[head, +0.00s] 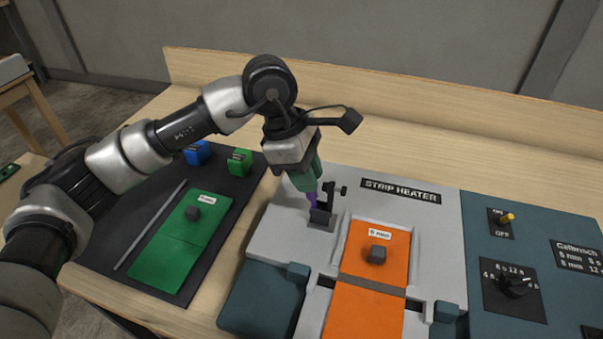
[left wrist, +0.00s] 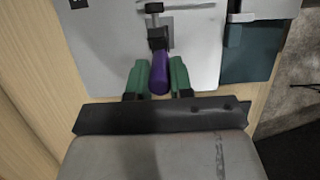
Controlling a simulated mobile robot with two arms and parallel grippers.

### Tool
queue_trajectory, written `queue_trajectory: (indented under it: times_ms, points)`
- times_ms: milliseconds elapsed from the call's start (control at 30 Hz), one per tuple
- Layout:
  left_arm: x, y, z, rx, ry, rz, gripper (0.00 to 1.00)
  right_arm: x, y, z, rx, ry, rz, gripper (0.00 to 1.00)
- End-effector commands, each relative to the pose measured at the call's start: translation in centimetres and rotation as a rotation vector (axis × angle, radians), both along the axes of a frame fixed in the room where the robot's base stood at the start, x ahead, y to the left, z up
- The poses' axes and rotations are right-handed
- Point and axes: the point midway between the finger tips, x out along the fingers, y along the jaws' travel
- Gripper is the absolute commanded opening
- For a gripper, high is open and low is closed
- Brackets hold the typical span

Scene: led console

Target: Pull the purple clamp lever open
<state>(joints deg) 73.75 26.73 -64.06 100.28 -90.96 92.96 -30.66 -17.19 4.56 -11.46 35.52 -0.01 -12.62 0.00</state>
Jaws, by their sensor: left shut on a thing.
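The purple clamp lever (left wrist: 160,72) lies between the two green fingers of my left gripper (left wrist: 158,82) in the left wrist view. In the head view only a small part of the purple lever (head: 312,199) shows below the fingertips of my left gripper (head: 312,190). The gripper is shut on the lever. The lever joins a black clamp base (head: 322,217) on the grey strip heater plate (head: 270,232). The clamp's black arm and screw stand beside the fingers. My right gripper is in neither view.
An orange panel (head: 362,312) with a dark knob lies right of the clamp. A teal control panel (head: 475,250) with a yellow switch (head: 507,218) and a dial stands further right. A black mat (head: 125,215) holds a green sheet (head: 165,262), a rod and blue and green blocks.

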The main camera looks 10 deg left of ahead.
Motion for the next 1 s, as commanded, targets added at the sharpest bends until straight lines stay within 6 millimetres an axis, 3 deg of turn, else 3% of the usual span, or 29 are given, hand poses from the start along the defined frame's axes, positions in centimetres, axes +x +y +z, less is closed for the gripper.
queue_trajectory:
  times_ms: [500,533,700,1000]
  points:
    - [-0.04,-0.23,0.06,0.02,-0.006,-0.002,0.0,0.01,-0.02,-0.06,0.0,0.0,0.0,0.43]
    - [-0.04,-0.24,0.06,0.02,-0.006,-0.002,0.23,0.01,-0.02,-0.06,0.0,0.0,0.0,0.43]
    - [-0.04,-0.23,0.04,0.02,-0.004,-0.002,0.47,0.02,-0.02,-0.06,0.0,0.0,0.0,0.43]
    - [-0.01,-0.12,0.24,0.02,-0.004,-0.001,0.47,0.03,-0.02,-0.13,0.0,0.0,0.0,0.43]
